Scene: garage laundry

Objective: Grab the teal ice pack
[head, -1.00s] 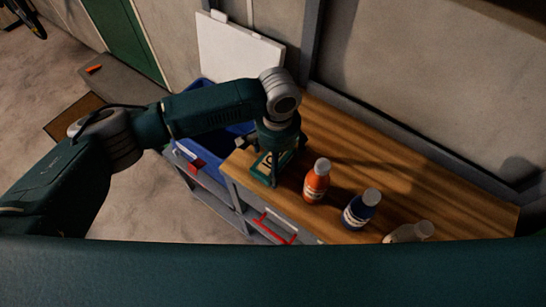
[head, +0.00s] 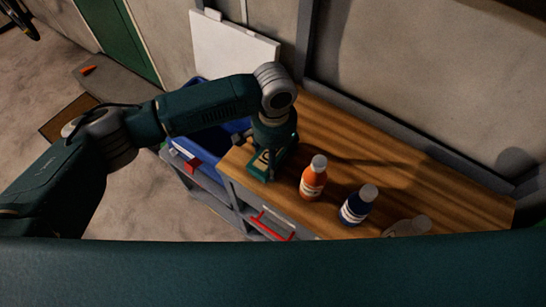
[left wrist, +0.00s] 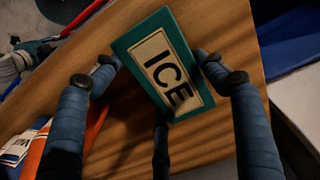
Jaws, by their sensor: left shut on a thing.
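The teal ice pack (head: 259,167) lies at the left end of the wooden worktop, partly hidden under my left gripper (head: 268,154) in the head view. In the left wrist view the ice pack (left wrist: 175,38) shows its cream label reading "ICE". The fingers of my left gripper (left wrist: 160,68) are shut on its two sides. The pack looks close to the wood; I cannot tell whether it is lifted. My right gripper is not in view.
A blue bin (head: 205,152) is at the worktop's left. A wall runs behind.

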